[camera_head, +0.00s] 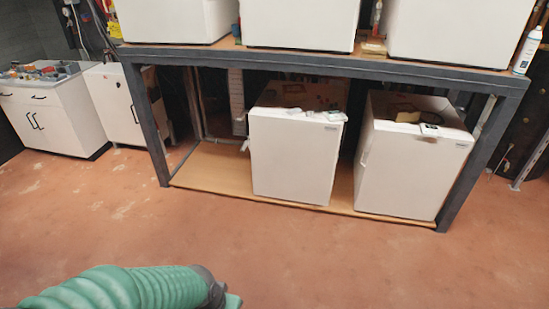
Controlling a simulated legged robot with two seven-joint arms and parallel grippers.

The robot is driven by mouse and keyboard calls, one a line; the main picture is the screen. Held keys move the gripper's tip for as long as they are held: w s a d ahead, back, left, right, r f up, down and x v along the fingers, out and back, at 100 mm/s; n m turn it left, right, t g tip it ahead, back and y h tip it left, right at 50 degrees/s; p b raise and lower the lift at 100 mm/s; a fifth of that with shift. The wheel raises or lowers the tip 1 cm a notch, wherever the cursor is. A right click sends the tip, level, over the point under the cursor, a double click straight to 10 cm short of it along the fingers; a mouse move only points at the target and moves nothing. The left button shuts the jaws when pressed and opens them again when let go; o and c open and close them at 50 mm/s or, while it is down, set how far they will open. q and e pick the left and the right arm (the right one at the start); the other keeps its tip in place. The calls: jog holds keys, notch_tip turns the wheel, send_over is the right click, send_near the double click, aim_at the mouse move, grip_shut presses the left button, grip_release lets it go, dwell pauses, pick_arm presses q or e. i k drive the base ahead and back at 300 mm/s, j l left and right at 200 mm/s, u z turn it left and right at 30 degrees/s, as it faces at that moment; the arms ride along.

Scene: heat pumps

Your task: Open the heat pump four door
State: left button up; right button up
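White box-shaped heat pumps stand on a dark metal rack. On the lower shelf are a middle unit (291,158) and a right unit (408,170), both with closed, flat white fronts. On the top are a left unit (178,18), a middle unit (300,24) and a right unit (455,32), cut off by the upper edge. No readable number shows which is number four. A green ribbed arm of mine comes in from the lower left, well in front of the rack. Its end runs to the bottom edge, and no gripper fingers show. My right gripper is out of view.
The rack (320,62) has dark legs and a wooden lower shelf (215,165), empty at its left. A white bottle (527,50) stands at the top right. A white cabinet (55,115) with cluttered top is at left. The reddish floor (330,250) in front is clear.

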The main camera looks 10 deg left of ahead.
aim_at(293, 160)
jog(key=i+j, duration=1.05)
jog(key=j, duration=0.25)
jog(key=i+j, duration=1.1)
jog(key=j, duration=0.2)
jog(key=i+j, duration=0.5)
jog(key=j, duration=0.15)
jog(key=i+j, duration=0.55)
jog(key=j+z, duration=0.05)
jog(key=j, duration=0.05)
